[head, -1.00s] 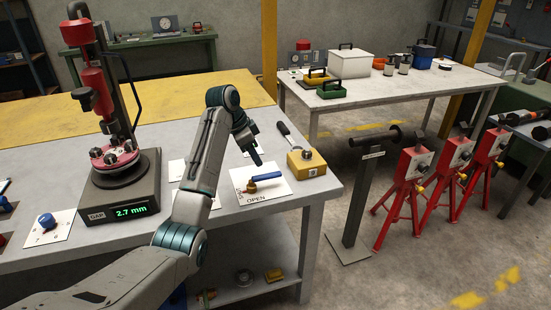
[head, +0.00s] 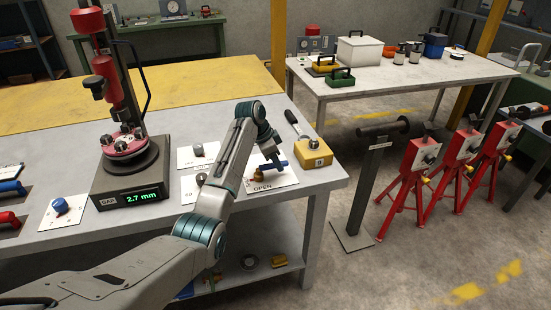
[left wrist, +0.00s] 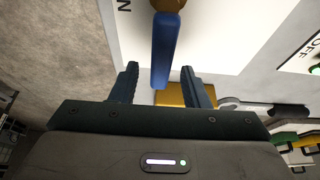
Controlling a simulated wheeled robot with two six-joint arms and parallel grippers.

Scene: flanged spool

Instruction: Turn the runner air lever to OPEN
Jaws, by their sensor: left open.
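The runner air lever has a blue handle (left wrist: 166,50) on a brass valve body (head: 258,174), mounted on a white plate (head: 288,182) marked OPEN along its front edge. In the head view the handle points right and is partly hidden by my left gripper (head: 270,155). In the left wrist view my left gripper (left wrist: 159,70) is open, with the handle's end between its two fingers. Gaps show on both sides of the handle, so the fingers look apart from it. My right gripper is not in view.
A yellow box (head: 310,157) with a black-handled lever stands just right of the plate. A gauge with a red spool fixture (head: 130,170) stands left of my arm. Other knob plates (head: 198,155) lie nearby. The bench's right edge is close, with a black post stand (head: 365,190) beyond.

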